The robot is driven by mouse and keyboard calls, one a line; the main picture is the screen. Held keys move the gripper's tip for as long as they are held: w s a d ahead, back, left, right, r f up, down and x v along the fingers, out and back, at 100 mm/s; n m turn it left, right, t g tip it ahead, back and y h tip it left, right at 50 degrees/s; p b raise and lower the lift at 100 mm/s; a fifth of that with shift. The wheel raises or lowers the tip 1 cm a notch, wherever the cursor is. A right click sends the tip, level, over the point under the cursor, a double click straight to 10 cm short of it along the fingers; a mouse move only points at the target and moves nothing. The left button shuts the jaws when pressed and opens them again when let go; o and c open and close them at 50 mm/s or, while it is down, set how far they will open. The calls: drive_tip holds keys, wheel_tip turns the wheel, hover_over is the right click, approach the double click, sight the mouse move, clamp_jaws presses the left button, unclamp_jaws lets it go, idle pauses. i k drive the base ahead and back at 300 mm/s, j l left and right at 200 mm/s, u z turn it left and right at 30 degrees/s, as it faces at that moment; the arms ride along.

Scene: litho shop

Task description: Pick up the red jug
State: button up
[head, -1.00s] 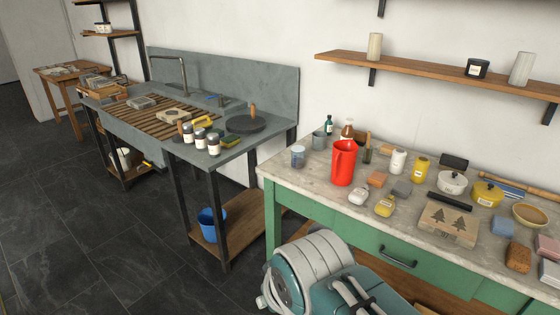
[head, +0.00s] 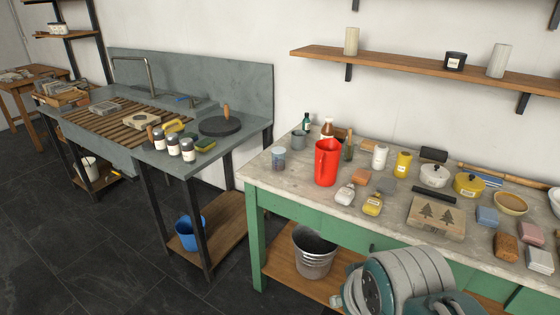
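The red jug (head: 327,163) stands upright on the left part of the green bench's stone top (head: 285,190), near its front edge. A grey speckled cup (head: 278,158) stands to its left, and a grey mug (head: 298,140) and a brown bottle (head: 327,131) stand behind it. Two small bottles, one whitish (head: 345,194) and one yellow (head: 373,204), lie in front of it to the right. My arm shows at the bottom right, below the bench top and apart from the jug. My gripper is not in view.
The bench's right side is crowded with a wooden block with tree shapes (head: 437,217), pots and sponges. A wall shelf (head: 430,69) hangs above. A metal bucket (head: 314,252) stands on the lower shelf. A grey sink unit (head: 190,90) stands left. Dark floor lies open at lower left.

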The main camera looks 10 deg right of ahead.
sight(325, 167)
drive_tip(key=i+j, duration=0.1)
drive_tip(key=i, duration=0.45)
drive_tip(key=i+j, duration=0.1)
drive_tip(key=i, duration=0.45)
drive_tip(key=i+z, duration=0.1)
drive_tip(key=z, duration=0.75)
drive_tip(key=i+j+z, duration=0.1)
drive_tip(key=z, duration=0.3)
